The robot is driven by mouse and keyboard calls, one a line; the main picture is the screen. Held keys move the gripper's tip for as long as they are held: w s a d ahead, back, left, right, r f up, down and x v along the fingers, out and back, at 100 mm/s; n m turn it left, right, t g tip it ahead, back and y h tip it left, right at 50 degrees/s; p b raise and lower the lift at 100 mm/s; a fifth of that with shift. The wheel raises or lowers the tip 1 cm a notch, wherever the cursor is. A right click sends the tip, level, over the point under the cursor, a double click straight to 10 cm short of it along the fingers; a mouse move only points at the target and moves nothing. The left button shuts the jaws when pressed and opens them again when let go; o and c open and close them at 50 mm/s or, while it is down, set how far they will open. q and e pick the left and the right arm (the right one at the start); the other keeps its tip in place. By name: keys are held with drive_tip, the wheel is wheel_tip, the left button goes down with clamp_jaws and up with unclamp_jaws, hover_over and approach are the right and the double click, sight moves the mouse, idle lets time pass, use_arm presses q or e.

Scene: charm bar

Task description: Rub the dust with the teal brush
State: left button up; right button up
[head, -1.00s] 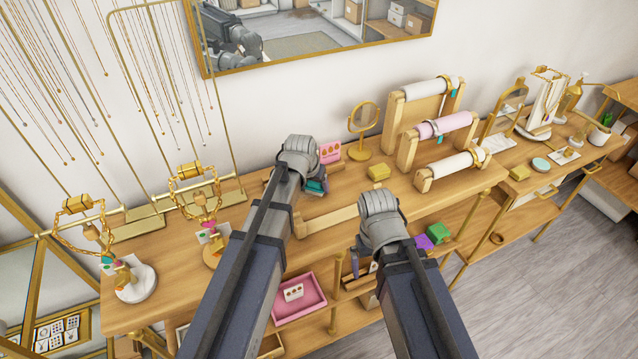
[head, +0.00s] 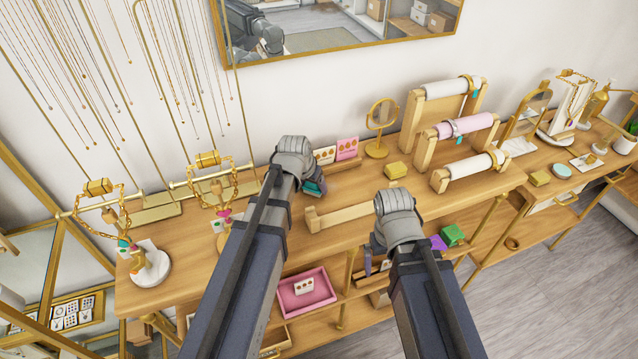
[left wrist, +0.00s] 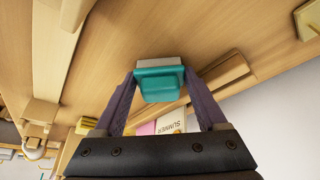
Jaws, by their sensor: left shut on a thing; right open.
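My left gripper (head: 312,184) is shut on the teal brush (left wrist: 160,80), over the wooden counter (head: 240,240). In the left wrist view the brush sits between the two purple fingers, with its teal block and a paler part showing. In the head view only a bit of teal (head: 317,187) shows beside the wrist. I cannot tell whether the brush touches the wood. No dust can be made out; my arm hides part of the counter. My right gripper (head: 376,262) is open near the counter's front edge, its fingers mostly hidden by its wrist.
Earring cards (head: 346,148) stand in a wooden holder behind my left gripper. A round mirror (head: 381,125), a yellow block (head: 397,170) and bracelet rolls (head: 466,126) stand to the right. Necklace stands (head: 150,264) are at left. A pink tray (head: 305,291) lies below.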

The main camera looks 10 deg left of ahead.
use_arm(q)
drive_tip(key=shift+s+a+f, duration=0.15)
drive_tip(key=shift+s+a, duration=0.15)
drive_tip(key=shift+a, duration=0.05)
drive_tip(key=shift+a+r+p, duration=0.15)
drive_tip(key=shift+r+p, duration=0.45)
drive_tip(key=shift+p, duration=0.1)
wheel_tip(320, 180, up, 5)
drive_tip(key=p, duration=0.4)
drive_tip(key=shift+w+p, duration=0.1)
drive_tip(key=shift+p, duration=0.25)
wheel_tip(320, 180, up, 3)
drive_tip(key=p, duration=0.3)
drive_tip(key=shift+f, duration=0.1)
